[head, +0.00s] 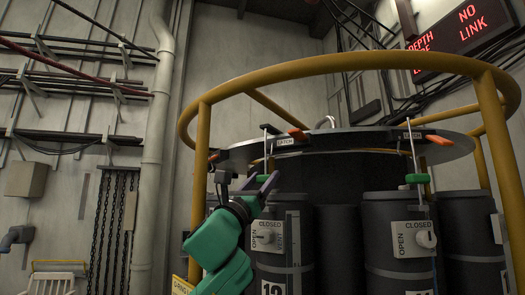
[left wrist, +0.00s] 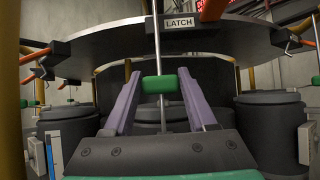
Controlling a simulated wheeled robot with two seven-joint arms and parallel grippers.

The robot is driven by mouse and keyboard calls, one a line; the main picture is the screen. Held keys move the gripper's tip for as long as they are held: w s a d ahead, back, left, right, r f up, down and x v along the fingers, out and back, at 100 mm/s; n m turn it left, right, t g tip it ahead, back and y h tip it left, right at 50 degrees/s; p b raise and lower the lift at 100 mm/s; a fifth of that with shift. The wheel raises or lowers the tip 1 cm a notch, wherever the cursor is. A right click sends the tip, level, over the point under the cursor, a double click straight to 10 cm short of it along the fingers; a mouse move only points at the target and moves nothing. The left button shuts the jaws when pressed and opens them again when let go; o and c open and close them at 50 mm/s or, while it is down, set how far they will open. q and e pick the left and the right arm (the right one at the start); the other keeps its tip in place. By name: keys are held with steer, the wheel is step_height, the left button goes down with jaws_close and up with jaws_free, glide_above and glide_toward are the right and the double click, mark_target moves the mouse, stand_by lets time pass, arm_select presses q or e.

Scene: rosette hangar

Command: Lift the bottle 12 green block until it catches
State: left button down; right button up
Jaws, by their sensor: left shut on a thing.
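The green block (head: 262,178) of bottle 12 sits on a thin upright rod below the round plate. It also shows in the left wrist view (left wrist: 160,84), between my two purple fingers. My left gripper (head: 262,183) is shut on it, with one finger on each side. The block is apart from the plate's underside. Bottle 12 (head: 299,225) is the dark cylinder behind my wrist, its number partly cut off at the bottom edge. A LATCH label (left wrist: 180,22) is on the plate rim just beside the rod. My right gripper is not in view.
A yellow ring rail (head: 340,62) with posts surrounds the round plate (head: 345,133). A second green block (head: 417,178) hangs on its rod at the right, above another dark bottle (head: 390,215). An orange lever (head: 297,134) sits on the plate rim near the latch.

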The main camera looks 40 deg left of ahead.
arm_select(q)
step_height(320, 180, up, 8)
steer(key=p, duration=0.2)
steer(key=shift+r, duration=0.2)
steer(key=shift+c, duration=1.2)
jaws_free()
steer(key=shift+a+f, duration=0.1)
steer(key=b+v, duration=0.4)
steer(key=v, duration=0.5)
steer(key=shift+b, duration=0.35)
